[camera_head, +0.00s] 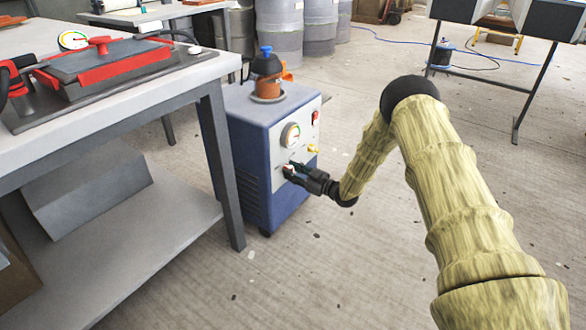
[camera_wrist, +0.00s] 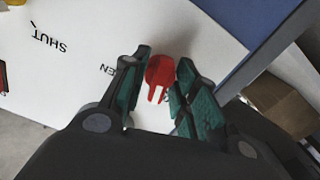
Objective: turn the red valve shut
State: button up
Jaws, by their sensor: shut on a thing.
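The red valve (camera_wrist: 160,74) sits on the white front panel (camera_wrist: 65,75) of a blue machine. In the wrist view it lies between my two fingers, its slotted end towards my palm. The word SHUT is printed on the panel to the left, and a partly hidden word ending in EN is close beside the left finger. My gripper (camera_wrist: 158,92) is shut on the valve. In the head view my gripper (camera_head: 292,172) reaches the lower front panel from the right and mostly hides the valve.
The blue machine (camera_head: 242,165) carries a gauge (camera_head: 290,135), a red switch (camera_head: 315,117), a brass fitting (camera_head: 312,149) and an orange pot on top (camera_head: 267,86). A workbench (camera_head: 110,112) with a red-edged mould stands close on the left.

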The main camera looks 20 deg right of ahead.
jog(key=n+p, duration=0.2)
jog(key=n, duration=0.3)
jog(key=shift+n, duration=0.4)
dwell(0.4)
jog(key=o, duration=1)
jog(key=shift+o, duration=0.2)
jog(key=v, duration=1.2)
